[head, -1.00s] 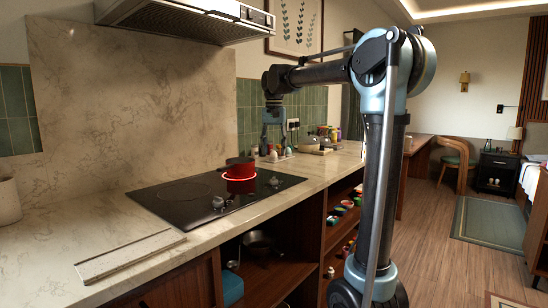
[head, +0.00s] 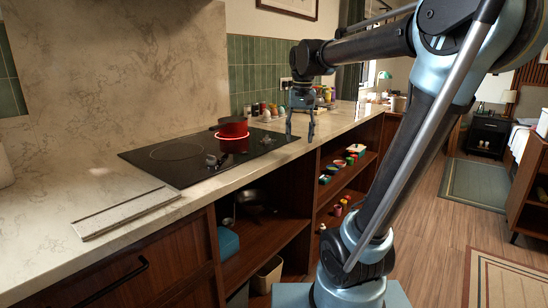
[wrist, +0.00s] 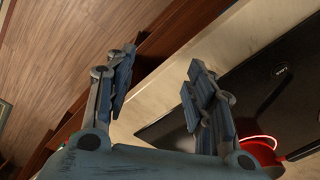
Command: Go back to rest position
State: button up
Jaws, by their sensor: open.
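My gripper (head: 300,124) hangs pointing down over the front part of the marble counter, right of the cooktop, with its fingers apart and nothing between them. In the wrist view my gripper (wrist: 160,92) is open, with the counter edge and wooden floor below it. The pot also shows at the lower right of the wrist view (wrist: 262,146).
A flat board (head: 125,212) lies on the counter (head: 50,205) at the left. Jars and small items (head: 262,110) stand against the tiled wall. Open shelves (head: 350,180) below hold bowls and bottles. The wooden floor (head: 440,220) at the right is open, with rugs.

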jog(key=s+d+f, duration=0.5)
jog(key=s+f, duration=0.5)
jog(key=f, duration=0.2)
jog(key=s+d+f+n+t, duration=0.1)
jog(key=s+d+f, duration=0.4)
jog(key=s+f, duration=0.5)
jog(key=shift+s+f, duration=0.15)
jog(key=shift+f, duration=0.75)
jog(key=shift+d, duration=0.1)
jog(key=c, duration=0.4)
